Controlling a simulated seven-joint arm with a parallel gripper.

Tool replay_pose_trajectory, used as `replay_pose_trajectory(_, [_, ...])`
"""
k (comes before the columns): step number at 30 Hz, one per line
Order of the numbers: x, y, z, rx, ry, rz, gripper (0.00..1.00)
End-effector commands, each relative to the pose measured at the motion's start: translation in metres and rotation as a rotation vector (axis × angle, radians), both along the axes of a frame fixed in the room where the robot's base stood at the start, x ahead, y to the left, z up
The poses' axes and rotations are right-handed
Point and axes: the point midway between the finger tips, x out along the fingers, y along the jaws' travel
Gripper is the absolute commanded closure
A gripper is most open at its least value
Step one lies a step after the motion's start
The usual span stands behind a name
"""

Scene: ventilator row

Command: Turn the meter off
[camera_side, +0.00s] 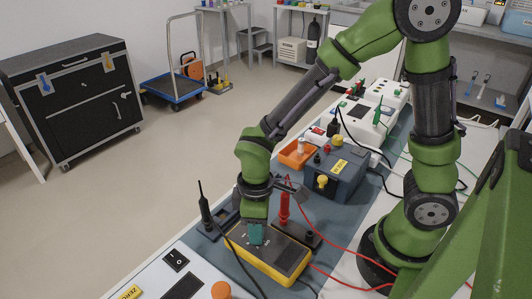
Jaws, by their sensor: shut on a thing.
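The meter (293,259) is a yellow-edged handheld unit with a dark face, lying on the blue-grey mat on the bench, low in the middle of the side view. My gripper (256,236) points down onto the left part of the meter's face, its teal fingertips close together. It is shut on what appears to be the meter's dial. The dial itself is hidden by the fingertips, so its setting cannot be read. The meter's display cannot be read either.
A red probe (284,208) and a black probe (205,210) stand upright close to my gripper. Red and black leads run around the meter. A blue-grey box (348,178) and an orange bin (291,158) stand behind. A white switch panel (150,277) lies in front.

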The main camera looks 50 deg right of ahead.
Motion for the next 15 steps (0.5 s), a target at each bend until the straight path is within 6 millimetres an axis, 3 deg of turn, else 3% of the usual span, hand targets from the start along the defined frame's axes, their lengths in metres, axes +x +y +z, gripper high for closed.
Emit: replay_pose_trajectory(15, [-0.0003, 0.0001, 0.0004, 0.0, 0.001, 0.045, 0.97])
